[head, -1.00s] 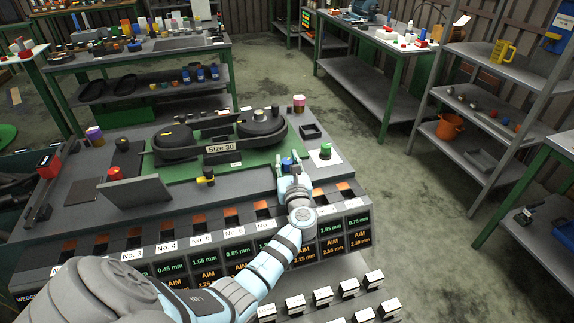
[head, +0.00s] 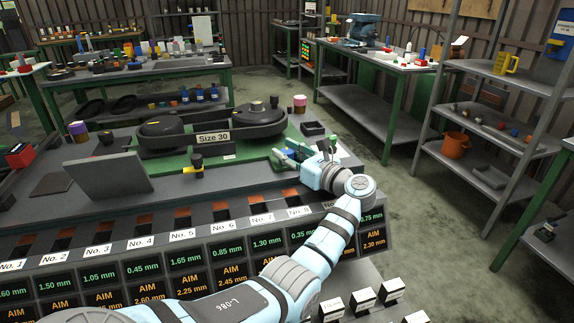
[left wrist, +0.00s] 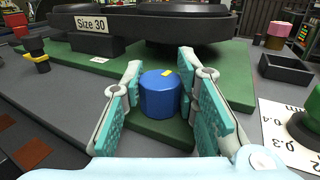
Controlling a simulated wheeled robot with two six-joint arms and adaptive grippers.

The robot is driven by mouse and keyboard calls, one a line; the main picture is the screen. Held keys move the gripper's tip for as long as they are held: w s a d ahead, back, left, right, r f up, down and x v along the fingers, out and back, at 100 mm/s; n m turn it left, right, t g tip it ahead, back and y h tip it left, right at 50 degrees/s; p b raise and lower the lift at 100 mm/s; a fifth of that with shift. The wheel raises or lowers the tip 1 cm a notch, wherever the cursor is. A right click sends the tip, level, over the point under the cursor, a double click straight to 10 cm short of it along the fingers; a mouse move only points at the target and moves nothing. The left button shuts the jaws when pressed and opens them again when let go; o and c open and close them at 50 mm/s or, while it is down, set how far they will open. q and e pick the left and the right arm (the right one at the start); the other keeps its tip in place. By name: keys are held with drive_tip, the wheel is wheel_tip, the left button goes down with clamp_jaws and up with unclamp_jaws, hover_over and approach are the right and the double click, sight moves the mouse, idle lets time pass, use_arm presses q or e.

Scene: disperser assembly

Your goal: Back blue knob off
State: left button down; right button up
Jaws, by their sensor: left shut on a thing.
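The blue knob (left wrist: 160,95), with a yellow mark on its top, is between the two teal-padded fingers of my left gripper (left wrist: 162,105) in the left wrist view. The gripper is shut on it. The knob is upright, at or just above the green board (left wrist: 225,90); I cannot tell whether it touches. In the head view my left gripper (head: 286,157) is at the board's front right and mostly hides the knob. The dark disperser (head: 210,130) with the "Size 30" label stands on the board behind it. My right gripper is not in view.
A green knob (left wrist: 307,130) stands on a white printed card (left wrist: 280,125) close to the right of my gripper. A black tray (left wrist: 286,68) lies behind it. A yellow-and-black knob (head: 197,163) is to the left. A grey upright panel (head: 106,175) stands further left.

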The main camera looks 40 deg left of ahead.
use_arm(q)
drive_tip(key=c, duration=1.2)
unclamp_jaws()
drive_tip(key=shift+c, duration=0.2)
drive_tip(key=d, duration=0.4)
drive_tip(key=s+d, duration=0.1)
drive_tip(key=d, duration=0.3)
drive_tip(key=s+d, duration=0.1)
drive_tip(key=d, duration=0.3)
drive_tip(key=shift+w, duration=0.1)
